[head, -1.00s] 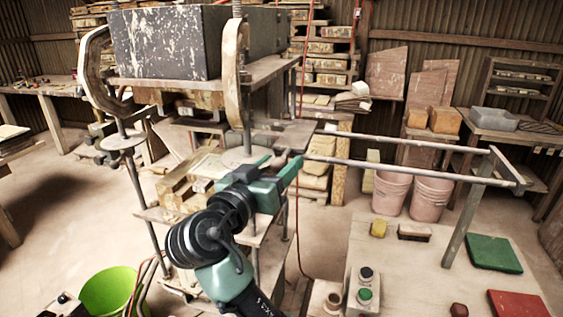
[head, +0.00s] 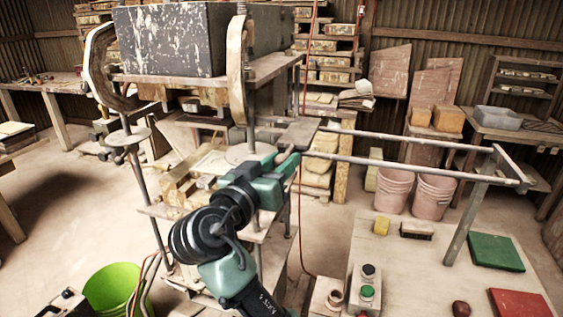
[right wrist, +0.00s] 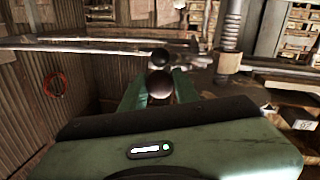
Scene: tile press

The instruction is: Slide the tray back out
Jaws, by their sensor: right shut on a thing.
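The press (head: 165,42) stands at the left of the head view, with a dark, paint-flaked block on top and curved clamps. A flat grey-brown plate (head: 300,132), which looks like the tray's end, sticks out from the press between the side rails. Most of the tray is hidden inside the press. My right gripper (head: 294,160) is at the near side of this plate. In the right wrist view its fingers (right wrist: 158,88) are shut on a round knob (right wrist: 160,86), with a smaller dark ball just beyond. My left gripper is not in view.
Two rails (head: 420,160) run right from the press to an end frame (head: 470,215) above a table. That table carries a green tile (head: 495,252), a red tile (head: 518,305) and a button box (head: 366,288). Pink buckets (head: 434,198) stand behind. The space between the rails looks clear.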

